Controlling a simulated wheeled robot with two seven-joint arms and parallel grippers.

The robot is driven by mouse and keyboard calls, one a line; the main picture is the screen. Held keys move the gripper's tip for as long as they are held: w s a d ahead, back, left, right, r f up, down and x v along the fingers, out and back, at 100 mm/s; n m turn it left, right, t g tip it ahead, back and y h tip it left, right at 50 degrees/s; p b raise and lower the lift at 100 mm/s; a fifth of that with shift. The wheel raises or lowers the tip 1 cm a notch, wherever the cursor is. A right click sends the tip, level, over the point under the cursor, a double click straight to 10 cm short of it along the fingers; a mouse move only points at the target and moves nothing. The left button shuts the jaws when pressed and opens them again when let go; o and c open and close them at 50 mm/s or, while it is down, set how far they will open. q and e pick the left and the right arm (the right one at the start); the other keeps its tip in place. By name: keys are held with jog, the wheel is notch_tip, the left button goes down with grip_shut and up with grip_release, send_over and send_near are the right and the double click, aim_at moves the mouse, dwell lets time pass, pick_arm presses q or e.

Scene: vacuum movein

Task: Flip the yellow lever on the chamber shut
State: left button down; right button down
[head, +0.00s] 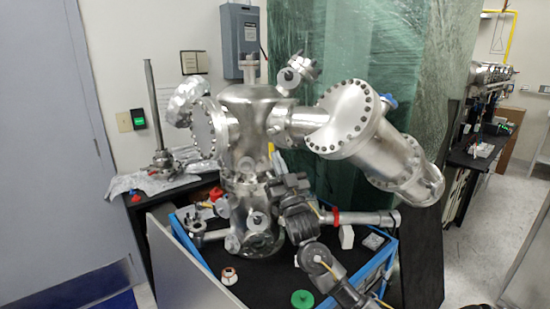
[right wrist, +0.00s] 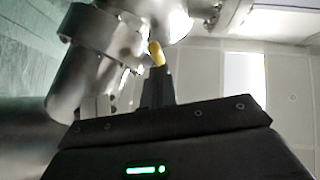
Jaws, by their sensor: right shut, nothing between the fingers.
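The metal vacuum chamber (head: 250,125) stands upright in the middle of the head view. The yellow lever (right wrist: 157,53) shows as a short yellow piece against the chamber metal in the right wrist view. My left gripper is not in view.
A large flanged cylinder (head: 350,120) juts out to the right of the chamber. The chamber stands on a blue-edged cart (head: 387,262) with a black top, where a green round part (head: 302,299) and small fittings lie. Green wrapped sheeting (head: 410,50) stands behind.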

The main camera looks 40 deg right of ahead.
jog(key=shift+w, duration=0.2)
jog(key=shift+w+b, duration=0.3)
jog(key=shift+b, duration=0.05)
jog(key=shift+w+d, duration=0.1)
jog(key=s+r+b+v, duration=0.1)
jog(key=b+v, duration=0.2)
jog(key=v, duration=1)
jog(key=shift+a+r, duration=0.15)
jog(key=shift+a, duration=0.25)
